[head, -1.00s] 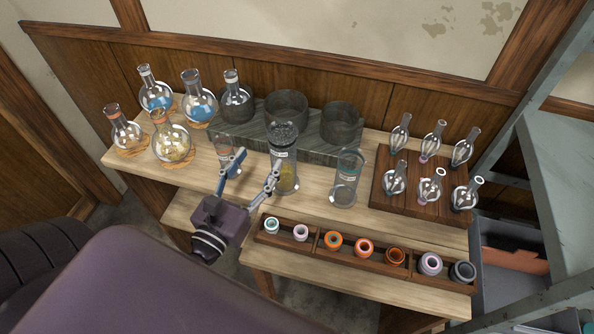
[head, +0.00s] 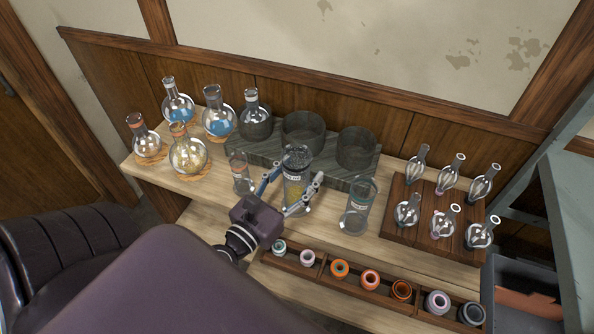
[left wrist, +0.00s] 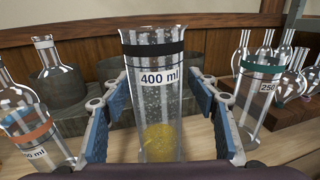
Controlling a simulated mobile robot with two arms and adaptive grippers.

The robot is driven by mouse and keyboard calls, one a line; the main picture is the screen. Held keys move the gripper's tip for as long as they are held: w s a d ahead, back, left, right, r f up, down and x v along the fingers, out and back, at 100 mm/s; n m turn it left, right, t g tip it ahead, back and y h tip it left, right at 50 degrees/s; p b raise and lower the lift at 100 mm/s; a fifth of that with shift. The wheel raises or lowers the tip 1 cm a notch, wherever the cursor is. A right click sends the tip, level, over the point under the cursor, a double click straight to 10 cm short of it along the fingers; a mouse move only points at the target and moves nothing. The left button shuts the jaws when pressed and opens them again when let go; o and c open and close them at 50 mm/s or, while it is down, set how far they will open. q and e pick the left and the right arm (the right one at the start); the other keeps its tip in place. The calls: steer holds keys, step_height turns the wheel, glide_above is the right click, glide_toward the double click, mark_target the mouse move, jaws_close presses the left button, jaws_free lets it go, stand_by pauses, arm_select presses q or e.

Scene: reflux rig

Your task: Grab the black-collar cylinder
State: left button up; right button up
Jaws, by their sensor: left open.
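The black-collar cylinder (head: 296,190) is a tall clear glass cylinder standing upright on the wooden bench. In the left wrist view it (left wrist: 155,105) shows a black band near the top, a "400 ml" label and yellow stuff at the bottom. My left gripper (head: 291,184) is open, with one finger on each side of the cylinder. In the left wrist view the blue finger pads flank it with visible gaps. My right gripper is not in view.
A smaller orange-band cylinder (head: 240,175) stands close left and a green-band cylinder (head: 356,208) close right. A grey stepped block (head: 215,150) with dark round holders is behind. A rack of coloured rings (head: 322,272) lies in front.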

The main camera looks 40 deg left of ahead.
arm_select(q)
steer(key=shift+w+a+r+p, duration=0.1)
steer(key=shift+w+r+p, duration=0.05)
steer(key=shift+w+p, duration=0.2)
steer(key=w+p, duration=0.1)
steer(key=w, duration=0.3)
steer(key=shift+w+a+f+p, duration=0.15)
steer(key=shift+w+f+p, duration=0.05)
steer(key=shift+p, duration=0.15)
steer(key=shift+c, duration=0.3)
jaws_close()
